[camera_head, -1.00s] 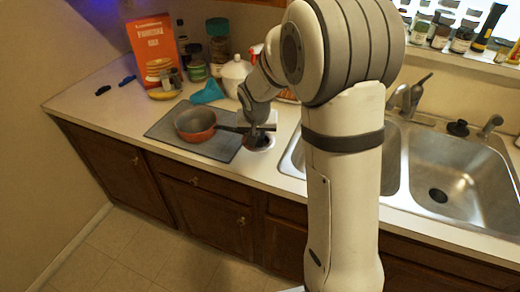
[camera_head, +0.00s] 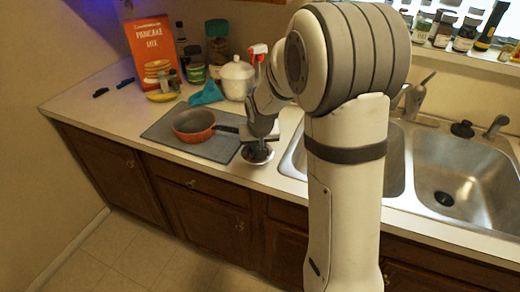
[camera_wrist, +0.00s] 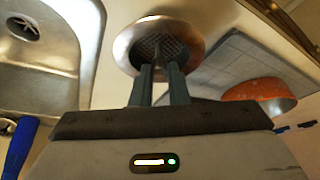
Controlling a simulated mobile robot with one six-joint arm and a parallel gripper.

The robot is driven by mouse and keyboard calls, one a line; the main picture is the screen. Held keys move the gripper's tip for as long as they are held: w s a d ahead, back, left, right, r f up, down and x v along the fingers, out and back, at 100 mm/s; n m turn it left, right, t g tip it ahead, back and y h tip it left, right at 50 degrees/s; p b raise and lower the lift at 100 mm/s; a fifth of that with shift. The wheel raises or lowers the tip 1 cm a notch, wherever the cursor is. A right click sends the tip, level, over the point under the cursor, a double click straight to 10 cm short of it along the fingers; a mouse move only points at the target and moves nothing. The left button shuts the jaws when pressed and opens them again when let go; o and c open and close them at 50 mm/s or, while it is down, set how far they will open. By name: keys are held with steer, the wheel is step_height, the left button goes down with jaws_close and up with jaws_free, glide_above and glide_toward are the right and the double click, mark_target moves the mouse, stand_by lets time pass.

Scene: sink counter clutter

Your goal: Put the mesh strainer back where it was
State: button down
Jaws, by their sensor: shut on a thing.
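The mesh strainer (camera_head: 257,154) is a round metal disc with a wide shiny rim and a dark mesh centre. It is at the counter strip between the grey mat and the sink. In the wrist view the strainer (camera_wrist: 130,45) is straight ahead of my fingers, its mesh facing me. My gripper (camera_wrist: 158,70) is shut on its middle; the exact grip point is partly hidden by the fingers. In the head view my gripper (camera_head: 260,137) is directly above the strainer. I cannot tell whether the strainer touches the counter.
An orange pan (camera_head: 193,126) sits on the grey mat (camera_head: 165,128), its handle pointing toward my gripper. The double sink (camera_head: 450,165) is at right. A white jar (camera_head: 236,78), a spray bottle and a blue cloth (camera_head: 206,93) stand behind. The counter's left front is clear.

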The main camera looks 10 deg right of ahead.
steer(key=shift+f, duration=1.15)
steer(key=shift+f, duration=0.15)
steer(key=c, duration=1.4)
jaws_free()
